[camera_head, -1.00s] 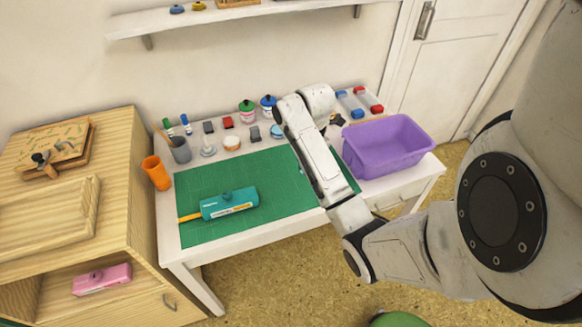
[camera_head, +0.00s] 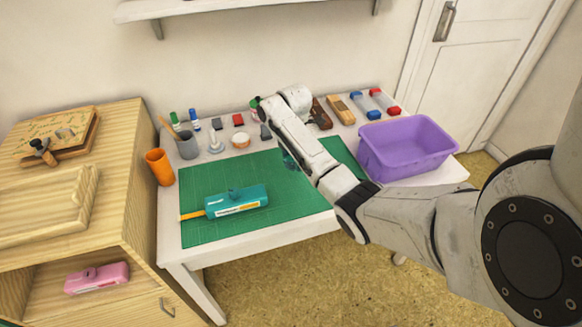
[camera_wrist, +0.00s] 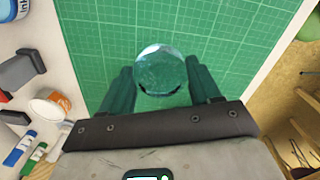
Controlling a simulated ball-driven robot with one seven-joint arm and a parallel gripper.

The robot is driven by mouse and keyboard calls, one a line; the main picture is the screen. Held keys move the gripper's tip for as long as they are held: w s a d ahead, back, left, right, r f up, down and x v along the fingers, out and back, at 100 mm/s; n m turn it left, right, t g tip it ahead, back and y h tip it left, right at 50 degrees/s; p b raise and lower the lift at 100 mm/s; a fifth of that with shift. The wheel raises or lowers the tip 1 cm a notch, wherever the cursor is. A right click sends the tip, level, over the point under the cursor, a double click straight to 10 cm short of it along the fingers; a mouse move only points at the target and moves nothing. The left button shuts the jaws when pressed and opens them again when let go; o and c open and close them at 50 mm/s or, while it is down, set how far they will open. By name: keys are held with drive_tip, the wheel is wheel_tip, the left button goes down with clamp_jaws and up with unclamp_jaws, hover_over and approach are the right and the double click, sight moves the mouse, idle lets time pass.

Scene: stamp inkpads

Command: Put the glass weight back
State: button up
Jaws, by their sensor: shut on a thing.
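The glass weight (camera_wrist: 160,72) is a clear round piece between the two dark teal fingers of my gripper (camera_wrist: 162,88) in the wrist view. My gripper is shut on it, over the green cutting mat (camera_wrist: 100,40). I cannot tell its exact height above the mat. In the head view the arm hides most of the gripper; a teal bit of it (camera_head: 289,159) shows beside the arm, over the mat (camera_head: 200,228).
On the white table are a teal tool (camera_head: 236,203), an orange cup (camera_head: 159,168), a grey pen cup (camera_head: 188,146) and a purple bin (camera_head: 405,165). Stamps, bottles and markers line the back. A wooden cabinet (camera_head: 112,195) stands left. The mat's middle is clear.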

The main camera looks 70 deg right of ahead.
sight(291, 172)
drive_tip(key=shift+w+d+f, duration=0.25)
drive_tip(key=shift+w+f, duration=0.25)
drive_tip(key=shift+f, duration=1.6)
drive_tip(key=shift+f, duration=0.15)
drive_tip(key=o, duration=1.3)
wheel_tip(291, 172, up, 12)
drive_tip(key=shift+s+a+r, duration=0.1)
drive_tip(key=shift+r, duration=0.05)
